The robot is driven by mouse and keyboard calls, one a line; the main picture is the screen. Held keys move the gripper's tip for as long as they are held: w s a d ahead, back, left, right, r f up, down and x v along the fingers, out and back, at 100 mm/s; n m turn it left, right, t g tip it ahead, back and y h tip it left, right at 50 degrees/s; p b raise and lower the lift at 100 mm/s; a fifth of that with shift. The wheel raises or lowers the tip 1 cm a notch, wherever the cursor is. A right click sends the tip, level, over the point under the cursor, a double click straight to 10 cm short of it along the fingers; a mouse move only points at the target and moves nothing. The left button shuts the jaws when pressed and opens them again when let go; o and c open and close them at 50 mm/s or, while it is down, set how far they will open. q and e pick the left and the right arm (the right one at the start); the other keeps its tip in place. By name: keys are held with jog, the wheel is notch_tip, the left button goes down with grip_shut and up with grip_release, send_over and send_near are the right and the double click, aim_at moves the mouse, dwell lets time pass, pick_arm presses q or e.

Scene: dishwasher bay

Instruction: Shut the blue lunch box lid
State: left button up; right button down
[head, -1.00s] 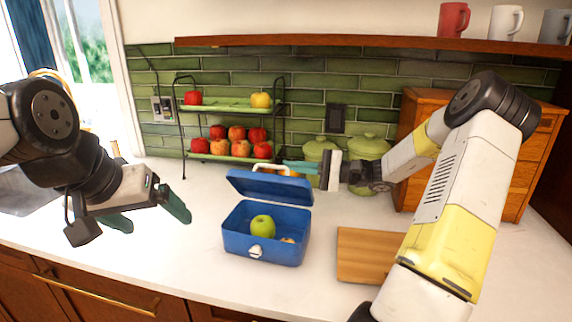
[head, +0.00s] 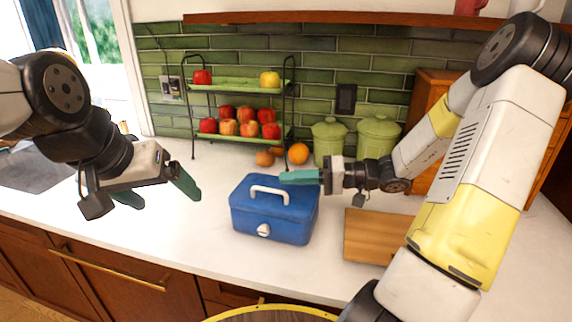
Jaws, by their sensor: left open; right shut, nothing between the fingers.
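The blue lunch box (head: 275,222) stands on the white counter in the middle of the head view. Its blue lid (head: 290,202) lies down over the box, with the white handle (head: 268,190) on top and a white latch (head: 263,231) on the front. The inside is hidden. My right gripper (head: 285,177) is shut and empty, its green fingertips at the lid's back right edge; I cannot tell whether they touch it. My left gripper (head: 160,200) is open and empty, left of the box and apart from it.
A wooden board (head: 372,236) lies right of the box. Behind stand a two-tier fruit rack (head: 238,140), an orange (head: 298,153) and two green canisters (head: 377,137). A wooden cabinet (head: 428,100) is at the right. Counter left of the box is clear.

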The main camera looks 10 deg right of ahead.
jog(key=shift+s+a+f, duration=0.2)
jog(key=shift+s+f, duration=0.25)
jog(key=shift+f, duration=0.25)
jog(key=shift+s+f, duration=0.1)
